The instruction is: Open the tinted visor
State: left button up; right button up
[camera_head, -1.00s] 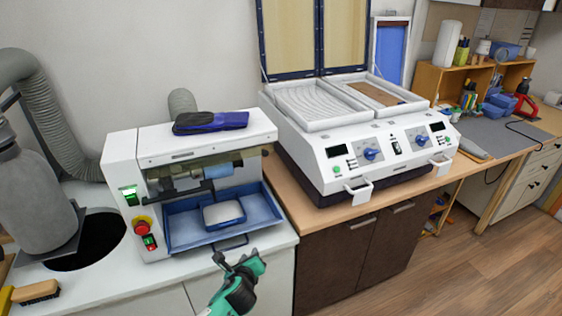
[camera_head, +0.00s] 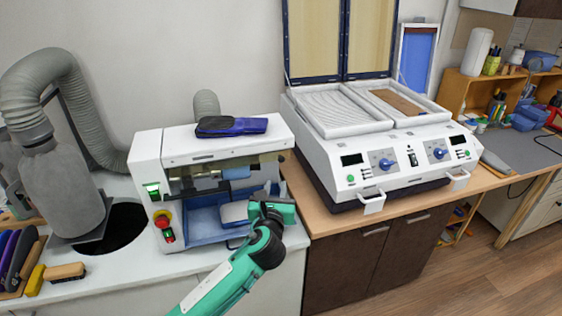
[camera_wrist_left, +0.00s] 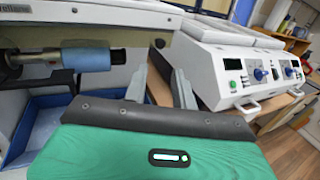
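The tinted visor (camera_head: 205,183) is a see-through dark panel on the front of the white grinding machine (camera_head: 148,165), above its blue tray. It looks lowered, with a blue roller (camera_head: 236,172) behind it. My left gripper (camera_head: 262,203) is in front of the machine's right part, over the tray area, and partly hides the tray and the visor's lower right. In the left wrist view its two grey fingers (camera_wrist_left: 159,78) are apart with nothing between them. The blue roller (camera_wrist_left: 86,56) shows there at the left. My right gripper is not in view.
Blue insoles (camera_head: 231,126) lie on top of the machine. A red stop button (camera_head: 162,219) is on its front left. A white two-bed press (camera_head: 390,165) with open lids stands to the right. A grey hose (camera_head: 85,110) and a brush (camera_head: 64,271) are at the left.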

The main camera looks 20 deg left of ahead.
aim_at(281, 160)
pick_arm(q)
jog(key=p+x, duration=0.3)
jog(key=x, duration=0.7)
jog(key=shift+w+d+r, duration=0.1)
jog(key=shift+x, duration=0.8)
grip_shut()
